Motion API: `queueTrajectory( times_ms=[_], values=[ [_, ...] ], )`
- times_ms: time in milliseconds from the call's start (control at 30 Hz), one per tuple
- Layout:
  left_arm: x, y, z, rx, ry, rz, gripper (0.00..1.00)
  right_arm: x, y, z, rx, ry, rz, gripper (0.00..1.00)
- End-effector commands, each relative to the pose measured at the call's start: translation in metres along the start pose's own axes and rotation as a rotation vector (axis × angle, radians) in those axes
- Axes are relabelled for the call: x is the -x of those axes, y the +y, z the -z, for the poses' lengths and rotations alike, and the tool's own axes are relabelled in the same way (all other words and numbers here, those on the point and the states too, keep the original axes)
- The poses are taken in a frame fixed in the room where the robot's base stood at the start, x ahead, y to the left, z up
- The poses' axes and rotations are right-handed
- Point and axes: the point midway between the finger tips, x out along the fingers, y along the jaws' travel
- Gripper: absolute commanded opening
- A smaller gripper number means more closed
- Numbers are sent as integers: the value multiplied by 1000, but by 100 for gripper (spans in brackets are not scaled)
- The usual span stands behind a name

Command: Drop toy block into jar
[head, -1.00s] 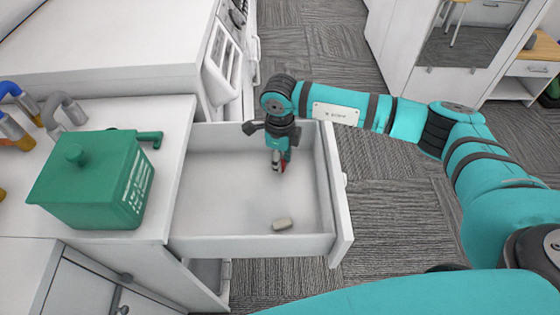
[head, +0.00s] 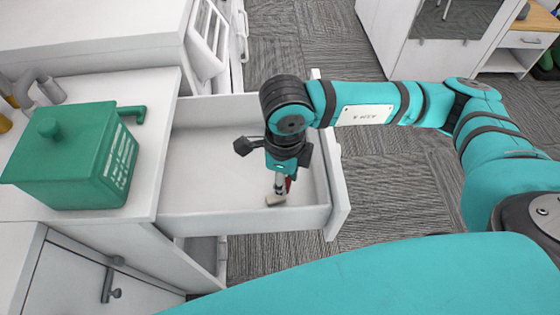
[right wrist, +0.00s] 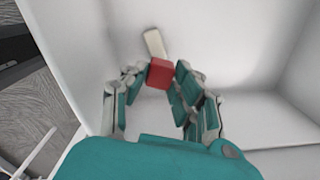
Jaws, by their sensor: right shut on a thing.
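A small red block (right wrist: 159,73) sits between the fingertips of my right gripper (right wrist: 155,80), which is shut on it. In the head view the same gripper (head: 281,183) points down inside the open white drawer (head: 195,160), with a bit of red showing at its tips. A small beige piece (right wrist: 155,42) lies on the drawer floor just beyond the red block. It also shows below the fingertips in the head view (head: 274,200). A green lidded container (head: 68,160) with a knob and a side handle, the only jar-like thing, stands on the counter at left. My left gripper is not in view.
The drawer's walls surround my right gripper, with bare drawer floor to its left. Grey mug-like things (head: 40,88) stand behind the green container. A white cabinet (head: 425,45) stands at the back right, beyond open carpet (head: 400,185).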

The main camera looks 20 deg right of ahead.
Motion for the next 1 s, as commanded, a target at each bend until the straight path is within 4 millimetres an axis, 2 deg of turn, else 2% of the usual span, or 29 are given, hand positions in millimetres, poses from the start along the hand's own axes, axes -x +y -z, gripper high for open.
queueTrajectory(
  times_ms=[467,1000],
  values=[
    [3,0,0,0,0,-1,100,4,4,2,1,-1,0,13],
    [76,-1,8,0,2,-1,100,77,4,2,1,0,0,13]
  ],
)
